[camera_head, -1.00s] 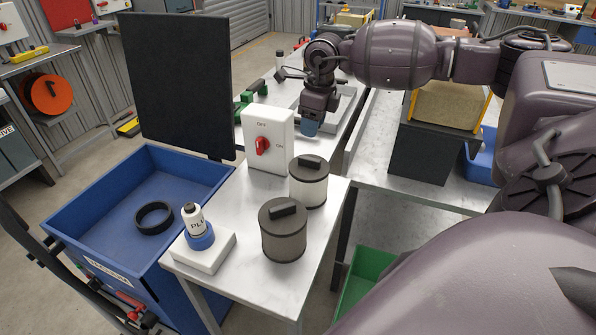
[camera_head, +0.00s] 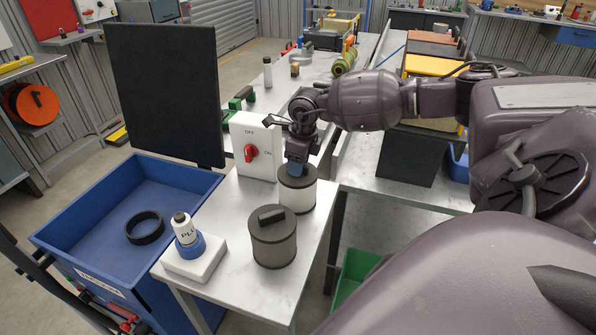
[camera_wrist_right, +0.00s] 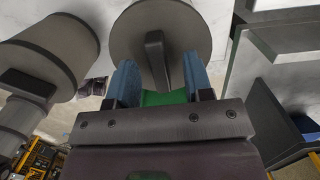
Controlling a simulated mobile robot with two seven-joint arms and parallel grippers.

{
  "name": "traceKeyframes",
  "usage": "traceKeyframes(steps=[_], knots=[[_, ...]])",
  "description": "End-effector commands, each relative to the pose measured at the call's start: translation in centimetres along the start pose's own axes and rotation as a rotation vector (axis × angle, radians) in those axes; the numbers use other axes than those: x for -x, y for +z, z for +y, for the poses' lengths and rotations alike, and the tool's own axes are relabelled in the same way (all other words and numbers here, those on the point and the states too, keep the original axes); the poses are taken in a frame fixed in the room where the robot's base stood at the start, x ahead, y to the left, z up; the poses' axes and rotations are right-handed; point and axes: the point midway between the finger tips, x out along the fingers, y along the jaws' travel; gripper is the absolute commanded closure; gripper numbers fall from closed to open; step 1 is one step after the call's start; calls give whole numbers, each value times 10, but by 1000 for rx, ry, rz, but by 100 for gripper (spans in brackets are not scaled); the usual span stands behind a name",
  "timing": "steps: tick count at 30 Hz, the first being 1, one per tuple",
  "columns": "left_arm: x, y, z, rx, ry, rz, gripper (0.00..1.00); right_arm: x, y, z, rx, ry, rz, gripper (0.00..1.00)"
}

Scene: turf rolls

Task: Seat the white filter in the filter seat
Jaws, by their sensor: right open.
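The white filter (camera_head: 297,199) stands upright on the white-topped table, a pale cylinder with a dark grey lid. In the right wrist view its lid (camera_wrist_right: 125,38) and dark handle (camera_wrist_right: 155,52) are close up. My right gripper (camera_head: 296,169) is over the lid, its blue fingers open on either side of the handle (camera_wrist_right: 160,72). I cannot tell whether the fingers touch the handle. A grey filter (camera_head: 273,243) of like shape stands nearer on the same table. I cannot identify the filter seat for sure. My left gripper is not in view.
A white block (camera_head: 197,263) with a blue ring and white bottle stands at the table's left corner. A switch box (camera_head: 262,128) with a red knob stands behind the white filter. A blue bin (camera_head: 92,222) holding a black ring (camera_head: 145,228) is left.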

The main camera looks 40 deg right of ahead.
Motion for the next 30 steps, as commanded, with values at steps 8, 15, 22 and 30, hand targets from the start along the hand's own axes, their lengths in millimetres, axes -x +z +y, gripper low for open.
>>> traceKeyframes(steps=[8,15,22,30], knots=[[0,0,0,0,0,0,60,-6,0,0,1,0,0,53],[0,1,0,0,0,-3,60,-6,0,0,1,0,0,90],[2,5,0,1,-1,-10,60,-6,0,0,1,1,-1,100],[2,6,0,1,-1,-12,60,-4,0,0,1,0,-2,100]])
